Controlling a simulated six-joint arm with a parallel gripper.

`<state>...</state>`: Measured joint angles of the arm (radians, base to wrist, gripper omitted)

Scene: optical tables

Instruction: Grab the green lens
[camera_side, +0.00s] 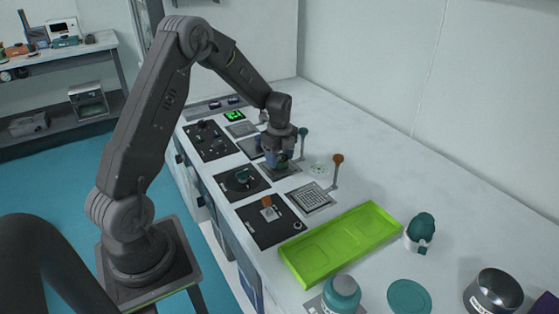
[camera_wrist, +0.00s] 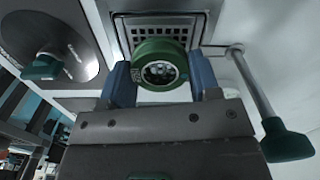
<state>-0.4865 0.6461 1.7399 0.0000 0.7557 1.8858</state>
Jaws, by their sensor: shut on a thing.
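The green lens (camera_wrist: 159,63) is a round green ring with a glassy centre showing small pale spots. In the wrist view it sits between the two blue fingers of my gripper (camera_wrist: 161,75), which is shut on it from both sides. The lens is over or on a square drain-like grate (camera_wrist: 191,24); I cannot tell whether it touches it. In the side view my gripper (camera_side: 278,158) is low over the counter's row of plates, and the lens is mostly hidden there.
A green-handled lever (camera_wrist: 285,142) stands close on the right in the wrist view. An orange-topped lever (camera_side: 337,165), a lime tray (camera_side: 295,268), a teal bottle (camera_side: 341,292) and a dark green-topped jar (camera_side: 421,230) stand nearer the camera. The counter along the wall is clear.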

